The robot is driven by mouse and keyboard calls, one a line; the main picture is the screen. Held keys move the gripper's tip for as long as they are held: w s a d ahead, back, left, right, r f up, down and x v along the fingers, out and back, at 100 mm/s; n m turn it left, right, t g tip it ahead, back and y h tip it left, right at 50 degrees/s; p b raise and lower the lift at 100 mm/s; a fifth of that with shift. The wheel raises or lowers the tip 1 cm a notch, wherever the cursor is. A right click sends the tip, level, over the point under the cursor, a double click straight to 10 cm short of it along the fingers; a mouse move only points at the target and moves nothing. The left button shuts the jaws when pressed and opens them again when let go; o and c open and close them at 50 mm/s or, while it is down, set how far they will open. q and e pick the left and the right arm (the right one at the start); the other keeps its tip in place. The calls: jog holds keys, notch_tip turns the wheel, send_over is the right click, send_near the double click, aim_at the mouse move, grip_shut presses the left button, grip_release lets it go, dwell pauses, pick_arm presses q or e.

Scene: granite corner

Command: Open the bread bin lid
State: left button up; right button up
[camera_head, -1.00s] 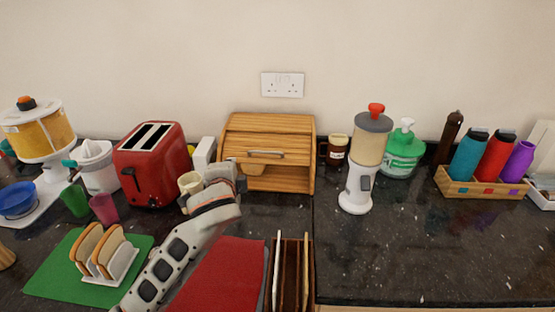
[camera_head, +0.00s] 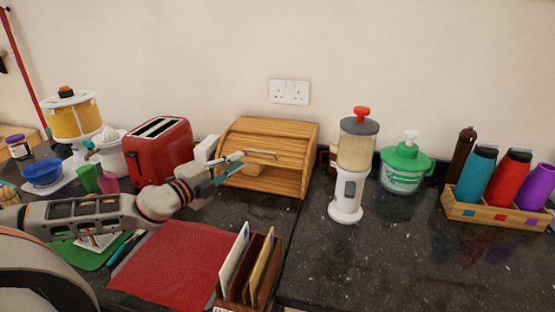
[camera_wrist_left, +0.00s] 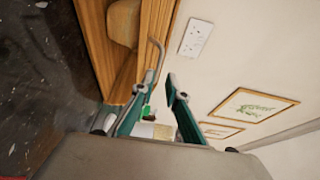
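The wooden bread bin (camera_head: 300,140) stands against the wall. Its slatted roll-top lid (camera_head: 265,130) is partly raised, with an open gap below it. A loaf (camera_head: 254,169) shows inside, partly hidden by my gripper. A metal bar handle (camera_head: 262,153) runs along the lid's lower front; it also shows in the wrist view (camera_wrist_left: 157,50). My left gripper (camera_head: 232,167) is at the bin's left front, beside the handle's left end. In the wrist view its teal fingers (camera_wrist_left: 157,103) are apart, with the handle close to one fingertip; I cannot tell whether they touch. My right gripper is not in view.
A red toaster (camera_head: 158,146) stands left of the bin. A white blender-like dispenser (camera_head: 349,185) stands to the right. A wooden rack (camera_head: 262,275) and a red mat (camera_head: 175,262) lie in front. Dark counter to the right front is clear.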

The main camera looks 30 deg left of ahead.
aim_at(256, 152)
pick_arm(q)
jog(key=shift+w+d+f+p, duration=0.1)
jog(key=shift+w+d+p, duration=0.2)
jog(key=shift+w, duration=0.95)
jog(key=shift+w+d+f+p, duration=0.15)
jog(key=shift+w+p, duration=0.3)
jog(key=shift+w, duration=0.85)
jog(key=shift+w+d+r+p, duration=0.1)
jog(key=shift+w+d+p, duration=0.25)
jog(key=shift+w, duration=0.9)
jog(key=shift+f, duration=0.1)
grip_shut()
jog(key=shift+a, duration=0.15)
